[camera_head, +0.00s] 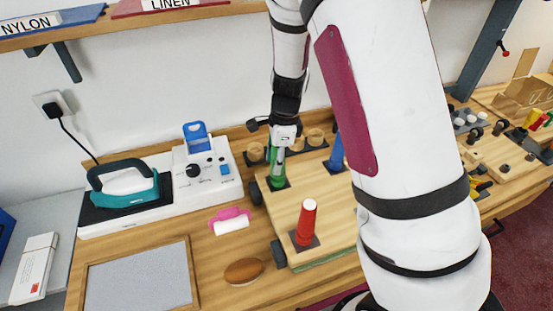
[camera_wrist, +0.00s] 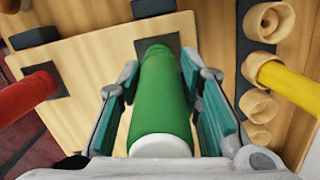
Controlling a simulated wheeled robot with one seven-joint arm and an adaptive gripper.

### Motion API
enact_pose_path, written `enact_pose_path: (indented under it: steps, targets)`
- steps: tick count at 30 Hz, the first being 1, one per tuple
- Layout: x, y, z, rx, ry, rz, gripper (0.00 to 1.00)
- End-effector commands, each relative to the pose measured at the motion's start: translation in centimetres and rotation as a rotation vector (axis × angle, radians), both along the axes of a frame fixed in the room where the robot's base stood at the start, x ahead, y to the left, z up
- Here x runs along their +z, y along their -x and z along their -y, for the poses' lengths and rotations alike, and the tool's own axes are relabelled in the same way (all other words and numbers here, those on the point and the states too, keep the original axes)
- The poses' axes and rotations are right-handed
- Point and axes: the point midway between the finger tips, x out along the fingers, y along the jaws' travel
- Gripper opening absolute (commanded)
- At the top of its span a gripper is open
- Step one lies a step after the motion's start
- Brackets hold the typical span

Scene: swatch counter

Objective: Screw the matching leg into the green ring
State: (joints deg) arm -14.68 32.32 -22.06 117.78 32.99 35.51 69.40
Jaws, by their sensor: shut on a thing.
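My gripper (camera_head: 284,141) is shut on the green leg (camera_head: 277,168). In the wrist view the green leg (camera_wrist: 163,95), with a white end towards the camera, sits between the pads of my gripper (camera_wrist: 160,78). The leg stands about upright, its lower end at a dark square plate (camera_head: 283,185) on the wooden board (camera_head: 332,202). No green ring can be made out; the leg hides the middle of the plate, so I cannot tell whether it is seated. A red leg (camera_head: 306,220) and a blue leg (camera_head: 336,153) stand on other plates of the board.
A yellow leg (camera_wrist: 290,84) is at a row of wooden round holders (camera_wrist: 268,20) beside the board. Left are a teal iron (camera_head: 125,185), a white control box (camera_head: 203,172), a pink-and-white roller (camera_head: 230,221) and a brown oval (camera_head: 243,271). My arm covers the board's right side.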

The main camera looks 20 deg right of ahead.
Motion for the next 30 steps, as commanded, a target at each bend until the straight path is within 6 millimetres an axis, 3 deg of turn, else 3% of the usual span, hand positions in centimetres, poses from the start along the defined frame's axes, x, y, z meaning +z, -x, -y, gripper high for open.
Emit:
enact_pose_path:
  steps: [30]
  targets:
    - [-1.1, 0.0, 0.0, 0.000, 0.000, 0.001, 0.02]
